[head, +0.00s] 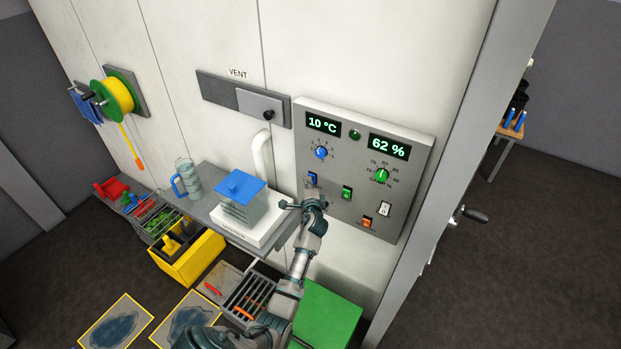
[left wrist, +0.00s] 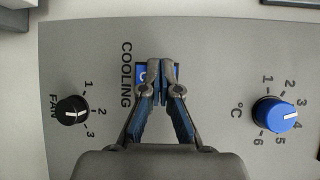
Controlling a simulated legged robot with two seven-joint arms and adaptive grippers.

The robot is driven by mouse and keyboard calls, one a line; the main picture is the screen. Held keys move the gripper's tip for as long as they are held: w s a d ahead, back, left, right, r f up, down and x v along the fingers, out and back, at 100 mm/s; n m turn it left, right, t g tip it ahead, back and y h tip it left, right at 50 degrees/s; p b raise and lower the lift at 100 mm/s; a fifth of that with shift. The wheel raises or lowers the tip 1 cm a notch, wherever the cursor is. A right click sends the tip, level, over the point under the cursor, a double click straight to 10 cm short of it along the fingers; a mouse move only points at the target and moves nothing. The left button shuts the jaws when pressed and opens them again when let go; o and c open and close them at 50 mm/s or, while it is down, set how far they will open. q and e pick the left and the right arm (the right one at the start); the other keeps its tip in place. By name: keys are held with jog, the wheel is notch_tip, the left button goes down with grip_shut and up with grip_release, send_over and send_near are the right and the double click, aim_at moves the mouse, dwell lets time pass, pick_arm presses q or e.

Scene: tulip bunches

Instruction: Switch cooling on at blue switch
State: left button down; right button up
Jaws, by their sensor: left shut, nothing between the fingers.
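The blue switch (head: 312,179) is on the lower left of a grey control panel (head: 420,150), below a blue dial (head: 320,153). In the left wrist view the blue switch (left wrist: 141,73) sits beside the word COOLING, mostly hidden behind the fingers. My left gripper (head: 310,192) is shut and empty, its tips right in front of the switch; in the left wrist view its fingertips (left wrist: 157,68) overlap the switch. I cannot tell whether they touch it, or which way the switch is tipped. My right gripper is not in view.
The panel also has a green switch (head: 346,193), an orange switch (head: 367,223), a white switch (head: 384,209), a green dial (head: 382,175) and displays reading 10 °C and 62 %. A blue-lidded container (head: 241,187) stands on the shelf left of my gripper.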

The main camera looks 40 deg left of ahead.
pick_arm(q)
jog(key=shift+s+f, duration=0.1)
dwell(0.3)
jog(key=shift+s+d+f+p, duration=0.1)
jog(key=shift+s+f+p, duration=0.2)
jog(key=shift+s, duration=0.4)
jog(key=s, duration=0.1)
jog(key=s+f, duration=0.1)
jog(key=s, duration=0.1)
jog(key=s+p, duration=0.1)
jog(key=shift+s+d+f, duration=0.25)
jog(key=shift+f, duration=0.15)
dwell(0.3)
